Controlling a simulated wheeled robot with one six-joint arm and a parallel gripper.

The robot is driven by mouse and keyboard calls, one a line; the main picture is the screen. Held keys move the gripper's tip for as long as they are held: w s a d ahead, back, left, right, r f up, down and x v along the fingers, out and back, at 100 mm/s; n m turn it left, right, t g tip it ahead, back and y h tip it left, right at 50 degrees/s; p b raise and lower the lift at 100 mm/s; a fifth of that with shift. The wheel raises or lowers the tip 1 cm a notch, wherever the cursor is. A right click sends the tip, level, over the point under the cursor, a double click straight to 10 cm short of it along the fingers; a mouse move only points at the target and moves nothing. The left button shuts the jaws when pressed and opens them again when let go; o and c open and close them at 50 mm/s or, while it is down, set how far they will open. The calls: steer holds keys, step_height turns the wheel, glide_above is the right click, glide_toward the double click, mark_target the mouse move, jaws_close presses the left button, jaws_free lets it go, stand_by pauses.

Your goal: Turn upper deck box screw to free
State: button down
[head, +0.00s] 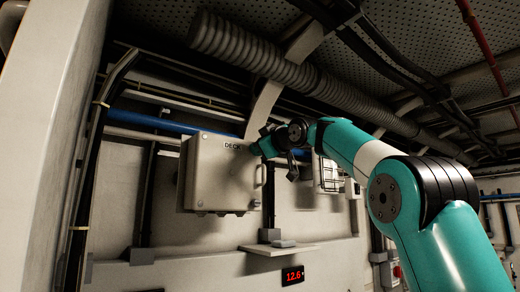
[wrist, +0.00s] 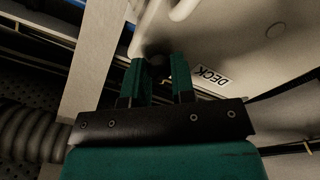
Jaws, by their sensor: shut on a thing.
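The grey deck box (head: 212,180) hangs on the wall in the head view, its door shut. Its printed DECK label (head: 232,146) is near the top of the door, and the label also shows in the wrist view (wrist: 211,79). My gripper (head: 257,147) is at the upper right corner of the box. In the wrist view, the fingers of my gripper (wrist: 162,72) are shut on a dark, shadowed screw (wrist: 160,60) beside the label. The screw is partly hidden by the fingers, and its turn angle cannot be told. In the head view my gripper hides it.
A small shelf (head: 279,249) and a red 12.6 display (head: 293,275) are below the box. A ribbed duct (head: 270,65) and a blue pipe (head: 160,122) run above and behind it. A wire-fronted fixture (head: 328,174) is to the right.

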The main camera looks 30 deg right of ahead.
steer(key=shift+n, duration=0.7)
steer(key=c, duration=0.9)
jaws_free()
steer(key=shift+c, duration=0.2)
steer(key=s+b, duration=0.6)
steer(key=s, duration=1.1)
steer(key=shift+s+d+f, duration=0.2)
steer(key=shift+d+f, duration=0.1)
steer(key=shift+f, duration=0.1)
steer(key=shift+f, duration=0.1)
